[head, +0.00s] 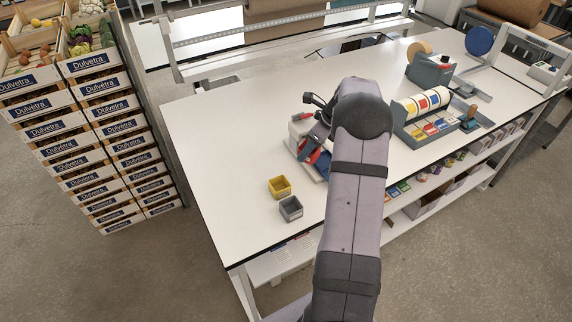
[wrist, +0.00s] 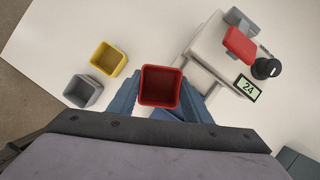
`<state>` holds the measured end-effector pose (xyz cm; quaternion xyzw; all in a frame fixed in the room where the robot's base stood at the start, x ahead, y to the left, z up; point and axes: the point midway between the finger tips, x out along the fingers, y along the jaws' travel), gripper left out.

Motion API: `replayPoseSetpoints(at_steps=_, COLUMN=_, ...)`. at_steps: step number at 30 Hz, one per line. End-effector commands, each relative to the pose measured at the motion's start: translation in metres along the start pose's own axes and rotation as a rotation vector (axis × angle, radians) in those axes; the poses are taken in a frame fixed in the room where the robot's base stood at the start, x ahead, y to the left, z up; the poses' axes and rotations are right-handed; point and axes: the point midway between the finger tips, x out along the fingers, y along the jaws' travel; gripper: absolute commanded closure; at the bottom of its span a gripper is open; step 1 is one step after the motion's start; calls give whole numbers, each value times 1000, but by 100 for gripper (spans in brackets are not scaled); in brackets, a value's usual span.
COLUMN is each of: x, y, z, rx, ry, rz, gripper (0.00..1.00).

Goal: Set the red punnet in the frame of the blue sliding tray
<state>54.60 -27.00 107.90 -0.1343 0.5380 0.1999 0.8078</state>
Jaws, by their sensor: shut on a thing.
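The red punnet (wrist: 160,86) is an open, empty square cup. In the wrist view it sits between the two fingers of my gripper (wrist: 160,95), which is shut on it. In the head view a bit of the red punnet (head: 313,157) shows beside my arm. The blue sliding tray (head: 321,172) is partly hidden behind my arm, close by the punnet. In the wrist view a strip of blue (wrist: 172,114) shows just below the punnet, mostly covered. I cannot tell whether the punnet touches the tray or is above it.
A yellow punnet (wrist: 107,59) and a grey punnet (wrist: 83,91) stand to the left on the white table (head: 215,140). A pale machine (wrist: 212,50) with a red-topped part and a display reading 24 stands close on the right. The table's left part is clear.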

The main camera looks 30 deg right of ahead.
Motion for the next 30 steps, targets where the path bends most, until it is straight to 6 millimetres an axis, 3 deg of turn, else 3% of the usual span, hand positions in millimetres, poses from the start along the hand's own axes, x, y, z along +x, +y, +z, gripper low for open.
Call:
replayPoseSetpoints(at_steps=3, x=-11, y=-24, z=-9, rx=175, ry=-1, rz=-75, gripper=77)
replayPoseSetpoints(at_steps=9, x=-23, y=-49, z=-19, rx=365, ry=0, rz=-153, gripper=77)
replayPoseSetpoints(at_steps=20, x=-28, y=-59, z=-24, rx=453, ry=2, rz=-187, gripper=77)
replayPoseSetpoints(at_steps=30, x=-18, y=-58, z=-28, rx=451, ry=2, rz=-185, gripper=77)
